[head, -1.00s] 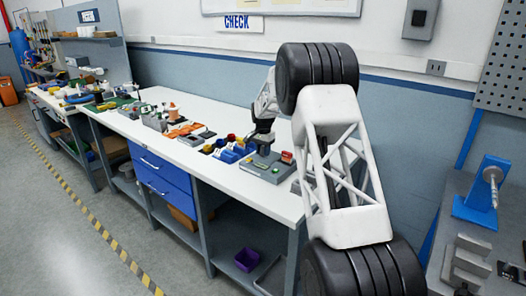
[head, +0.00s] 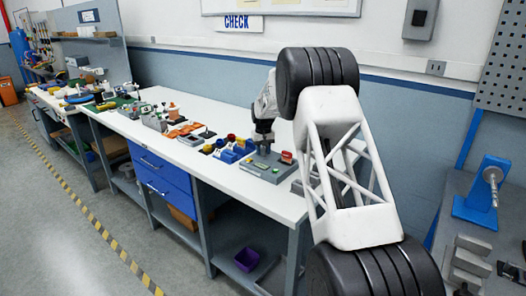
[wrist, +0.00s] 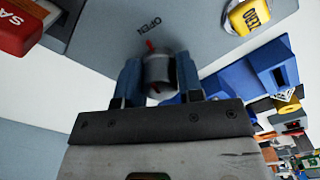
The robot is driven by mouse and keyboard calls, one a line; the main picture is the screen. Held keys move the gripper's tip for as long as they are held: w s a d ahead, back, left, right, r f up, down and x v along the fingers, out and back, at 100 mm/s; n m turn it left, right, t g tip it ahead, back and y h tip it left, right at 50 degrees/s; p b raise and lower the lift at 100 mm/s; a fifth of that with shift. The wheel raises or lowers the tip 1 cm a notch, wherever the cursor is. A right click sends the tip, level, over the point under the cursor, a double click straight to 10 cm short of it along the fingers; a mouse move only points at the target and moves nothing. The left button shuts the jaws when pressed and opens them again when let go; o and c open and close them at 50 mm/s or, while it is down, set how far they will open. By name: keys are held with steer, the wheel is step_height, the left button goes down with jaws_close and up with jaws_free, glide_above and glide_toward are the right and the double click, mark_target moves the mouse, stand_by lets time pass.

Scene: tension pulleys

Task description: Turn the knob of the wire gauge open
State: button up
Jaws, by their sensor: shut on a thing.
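The wire gauge is a grey box (head: 275,172) on the workbench, left of my arm in the head view. Its grey panel fills the upper part of the wrist view (wrist: 200,30), with the word OPEN printed on it. The knob (wrist: 158,72) is a small grey cylinder with red marks. My gripper (wrist: 158,78) is shut on the knob, with one blue-grey finger on each side. In the head view my gripper (head: 263,143) reaches down onto the gauge, and the knob is hidden there.
A red block marked SA (wrist: 25,30) and a yellow button (wrist: 250,16) stand on the panel beside the knob. Blue bins (head: 234,152) stand left of the gauge. Several other parts line the bench. The bench's front strip (head: 225,180) is clear.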

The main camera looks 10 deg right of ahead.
steer(key=shift+n, duration=0.8)
steer(key=o, duration=0.9)
steer(key=shift+r, duration=0.1)
step_height(320, 180, up, 7)
steer(key=shift+r, duration=0.35)
